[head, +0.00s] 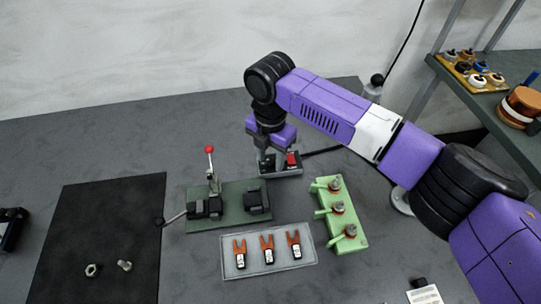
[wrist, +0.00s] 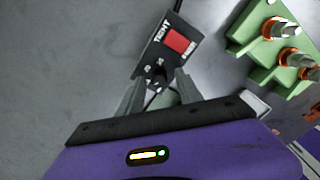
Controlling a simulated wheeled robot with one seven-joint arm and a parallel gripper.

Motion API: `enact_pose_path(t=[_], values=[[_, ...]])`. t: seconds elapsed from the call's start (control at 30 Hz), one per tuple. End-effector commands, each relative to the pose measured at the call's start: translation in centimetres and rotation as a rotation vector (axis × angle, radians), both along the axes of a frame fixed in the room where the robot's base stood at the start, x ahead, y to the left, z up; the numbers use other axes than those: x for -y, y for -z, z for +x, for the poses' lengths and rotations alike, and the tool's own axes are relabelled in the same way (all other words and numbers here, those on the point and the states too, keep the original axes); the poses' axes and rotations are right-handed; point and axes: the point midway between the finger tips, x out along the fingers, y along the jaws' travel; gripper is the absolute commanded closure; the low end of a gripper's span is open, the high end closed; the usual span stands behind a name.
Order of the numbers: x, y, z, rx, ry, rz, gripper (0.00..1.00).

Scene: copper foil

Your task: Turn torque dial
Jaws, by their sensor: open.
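The torque box is dark with a red display and a printed word that looks like TIGHT; it shows in the wrist view (wrist: 184,35) and in the head view (head: 289,170). Its small black dial (wrist: 156,76) is at the near end of the box, between my fingertips. My gripper (wrist: 158,88) is open, with one finger on each side of the dial; I cannot tell whether either finger touches it. In the head view my gripper (head: 268,161) points down over the left end of the box, and the dial is hidden there.
A green block with several metal lever terminals (head: 352,229) stands right of the box. A green clamp fixture (head: 232,213) with a red-knobbed lever is at the left front. A clear tray (head: 235,269) holds orange-forked pieces. A black mat (head: 108,220) lies further left.

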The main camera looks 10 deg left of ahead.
Motion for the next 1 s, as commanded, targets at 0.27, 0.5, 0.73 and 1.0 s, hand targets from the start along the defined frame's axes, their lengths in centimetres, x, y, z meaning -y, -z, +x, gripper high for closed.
enact_pose_path(t=[0.27,0.5,0.73,1.0], values=[[0.00,0.31,0.01,0.000,0.000,0.000,0.57],[0.00,0.28,0.01,0.000,0.000,0.001,0.99],[0.00,0.24,0.00,0.000,0.004,0.000,1.00],[-0.06,0.12,-0.06,-0.003,0.079,0.001,1.00]])
